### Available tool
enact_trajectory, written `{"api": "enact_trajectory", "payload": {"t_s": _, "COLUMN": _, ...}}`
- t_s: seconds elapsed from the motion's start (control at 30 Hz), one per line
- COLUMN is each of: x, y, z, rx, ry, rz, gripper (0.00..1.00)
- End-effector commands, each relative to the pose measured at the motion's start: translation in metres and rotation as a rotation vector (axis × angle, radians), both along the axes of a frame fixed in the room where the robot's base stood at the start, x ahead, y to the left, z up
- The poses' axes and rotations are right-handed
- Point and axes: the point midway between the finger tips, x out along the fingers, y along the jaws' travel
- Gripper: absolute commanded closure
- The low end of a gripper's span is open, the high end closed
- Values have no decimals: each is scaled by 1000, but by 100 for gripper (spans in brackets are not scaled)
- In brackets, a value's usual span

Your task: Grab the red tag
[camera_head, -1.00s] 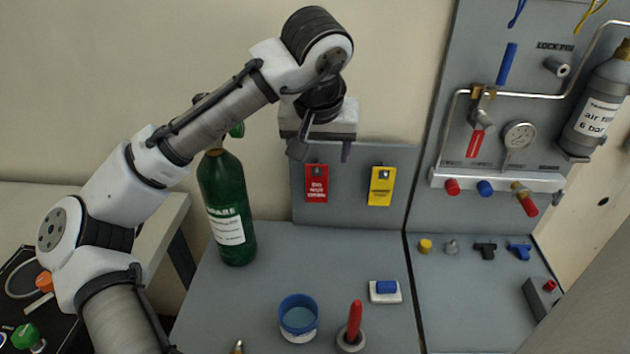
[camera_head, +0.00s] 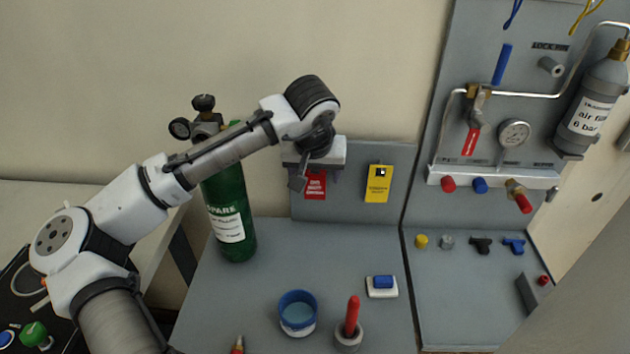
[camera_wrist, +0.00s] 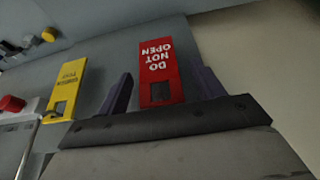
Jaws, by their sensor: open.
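The red tag (camera_head: 315,186) hangs on the grey back panel, its upper part hidden behind my gripper in the head view. In the wrist view the red tag (camera_wrist: 160,72) reads "DO NOT OPEN" upside down and shows between the two fingers. My gripper (camera_wrist: 163,88) is open, with one dark finger on each side of the tag and the jaws empty. In the head view my gripper (camera_head: 316,175) is in front of the tag's upper part. I cannot tell whether a finger touches it.
A yellow tag (camera_head: 378,184) hangs to the right of the red one. A green cylinder (camera_head: 228,205) stands to the left. A blue tub (camera_head: 298,313), a red-handled tool (camera_head: 352,318) and a blue-and-white block (camera_head: 382,286) are on the grey bench below. The valve panel (camera_head: 440,140) rises at the right.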

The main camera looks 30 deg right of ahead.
Motion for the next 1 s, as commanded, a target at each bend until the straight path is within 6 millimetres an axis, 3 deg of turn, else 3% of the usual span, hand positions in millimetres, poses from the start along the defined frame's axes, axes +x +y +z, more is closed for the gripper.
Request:
{"api": "enact_trajectory", "payload": {"t_s": 0.07, "x": 0, "y": 0, "z": 0, "rx": 0, "ry": 0, "rz": 0, "gripper": 33}}
{"api": "enact_trajectory", "payload": {"t_s": 0.43, "x": 0, "y": 0, "z": 0, "rx": 0, "ry": 0, "rz": 0, "gripper": 80}}
{"api": "enact_trajectory", "payload": {"t_s": 0.73, "x": 0, "y": 0, "z": 2, "rx": -1, "ry": 0, "rz": 0, "gripper": 80}}
{"api": "enact_trajectory", "payload": {"t_s": 0.9, "x": 0, "y": -1, "z": 14, "rx": -2, "ry": -1, "rz": -2, "gripper": 80}}
{"api": "enact_trajectory", "payload": {"t_s": 1.0, "x": -13, "y": 9, "z": 14, "rx": -1, "ry": 0, "rz": -4, "gripper": 80}}
